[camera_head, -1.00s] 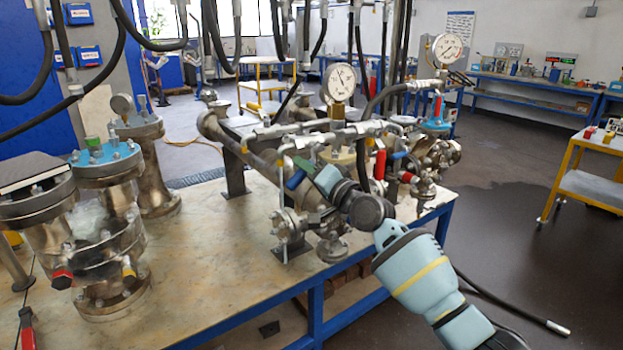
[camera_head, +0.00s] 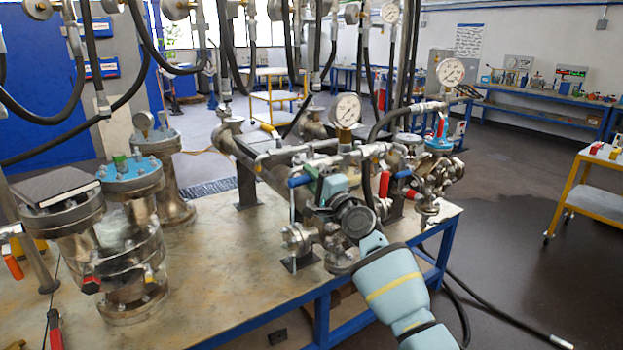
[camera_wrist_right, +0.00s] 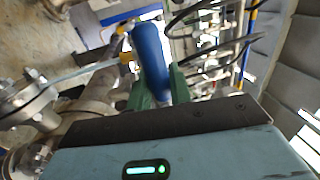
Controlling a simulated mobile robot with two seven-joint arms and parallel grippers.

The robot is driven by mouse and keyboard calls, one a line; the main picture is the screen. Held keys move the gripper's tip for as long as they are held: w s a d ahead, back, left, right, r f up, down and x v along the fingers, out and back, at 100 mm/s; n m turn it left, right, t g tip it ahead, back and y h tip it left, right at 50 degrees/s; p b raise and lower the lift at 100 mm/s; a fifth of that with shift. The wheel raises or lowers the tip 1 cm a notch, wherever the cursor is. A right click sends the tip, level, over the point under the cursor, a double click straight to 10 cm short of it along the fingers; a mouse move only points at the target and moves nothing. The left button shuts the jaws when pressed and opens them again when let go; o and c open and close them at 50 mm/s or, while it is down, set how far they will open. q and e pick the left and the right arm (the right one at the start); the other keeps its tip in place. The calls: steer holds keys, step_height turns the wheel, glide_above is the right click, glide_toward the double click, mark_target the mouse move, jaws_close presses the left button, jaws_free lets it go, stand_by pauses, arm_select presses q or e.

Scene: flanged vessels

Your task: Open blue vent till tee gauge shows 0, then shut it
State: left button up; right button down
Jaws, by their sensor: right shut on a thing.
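The blue vent handle (camera_head: 298,181) is on the pipework at the front of the bench. My right gripper (camera_head: 312,184) is shut on this handle, its arm coming from the lower right. In the right wrist view the blue handle (camera_wrist_right: 151,60) stands between the green fingers (camera_wrist_right: 158,92). A round white dial gauge (camera_head: 347,110) stands upright on a brass fitting above the pipes. Another dial gauge (camera_head: 451,72) stands farther right above a blue flange. I cannot tell which is the tee gauge, and the needle readings are too small to tell. My left gripper is out of view.
Red valve handles (camera_head: 384,183) sit close to the right of my gripper. Flanged vessels (camera_head: 128,245) stand on the left of the bench (camera_head: 225,290). Black hoses (camera_head: 228,65) hang above. A yellow trolley (camera_head: 567,195) stands on the right.

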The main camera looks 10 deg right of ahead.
steer(key=shift+r, duration=0.1)
stand_by(0.3)
steer(key=c, duration=1.3)
jaws_free()
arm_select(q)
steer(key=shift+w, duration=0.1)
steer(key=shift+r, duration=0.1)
arm_select(e)
steer(key=shift+s+d, duration=0.15)
steer(key=shift+s, duration=0.2)
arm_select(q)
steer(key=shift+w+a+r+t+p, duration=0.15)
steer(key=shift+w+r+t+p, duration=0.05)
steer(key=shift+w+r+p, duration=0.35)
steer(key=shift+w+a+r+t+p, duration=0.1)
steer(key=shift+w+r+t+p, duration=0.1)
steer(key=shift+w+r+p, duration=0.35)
arm_select(e)
steer(key=v, duration=0.7)
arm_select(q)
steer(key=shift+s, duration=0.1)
